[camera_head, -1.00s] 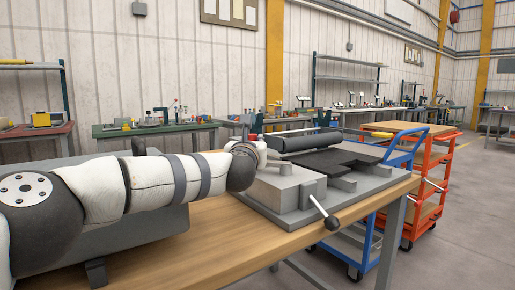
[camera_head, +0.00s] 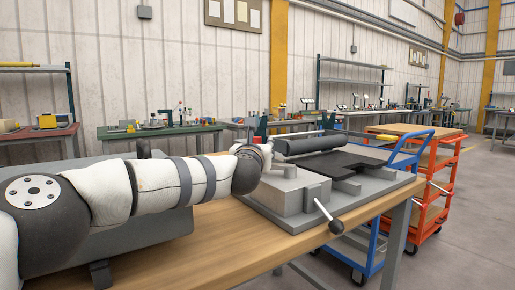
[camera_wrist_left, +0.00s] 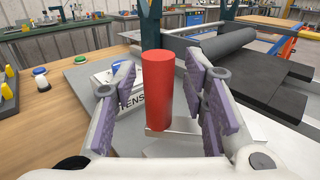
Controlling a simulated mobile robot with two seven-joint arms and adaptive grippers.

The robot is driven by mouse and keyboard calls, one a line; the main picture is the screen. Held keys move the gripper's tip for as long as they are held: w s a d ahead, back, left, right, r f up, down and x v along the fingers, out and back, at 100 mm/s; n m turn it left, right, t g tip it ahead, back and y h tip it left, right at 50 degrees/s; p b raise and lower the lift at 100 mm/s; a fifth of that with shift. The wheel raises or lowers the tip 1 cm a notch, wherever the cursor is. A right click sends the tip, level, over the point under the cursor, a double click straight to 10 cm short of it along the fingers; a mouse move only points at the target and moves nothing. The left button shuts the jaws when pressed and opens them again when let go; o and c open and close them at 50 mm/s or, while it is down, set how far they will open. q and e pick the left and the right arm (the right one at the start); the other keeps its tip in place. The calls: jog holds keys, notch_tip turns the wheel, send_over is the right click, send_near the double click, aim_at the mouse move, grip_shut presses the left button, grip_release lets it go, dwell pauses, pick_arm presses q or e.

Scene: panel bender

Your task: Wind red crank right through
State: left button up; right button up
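The red crank handle (camera_wrist_left: 157,90) is an upright red cylinder in the middle of the left wrist view. My left gripper (camera_wrist_left: 165,95) is open around it, with a purple-padded finger on each side and narrow gaps showing. The foot of the handle is near a pale metal part; how it joins is unclear. In the head view my left arm reaches to the back left of the grey panel bender (camera_head: 290,190), and the gripper and red handle are mostly hidden there. My right gripper is not in view.
A black-knobbed lever (camera_head: 336,226) sticks out at the bender's front. A dark roller (camera_head: 305,143) and black plate (camera_head: 340,163) lie on the bender. The wooden bench (camera_head: 215,245) is bare in front. Orange (camera_head: 430,190) and blue carts stand to the right.

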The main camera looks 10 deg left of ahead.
pick_arm(q)
jog(key=s, duration=1.2)
jog(key=shift+a, duration=0.2)
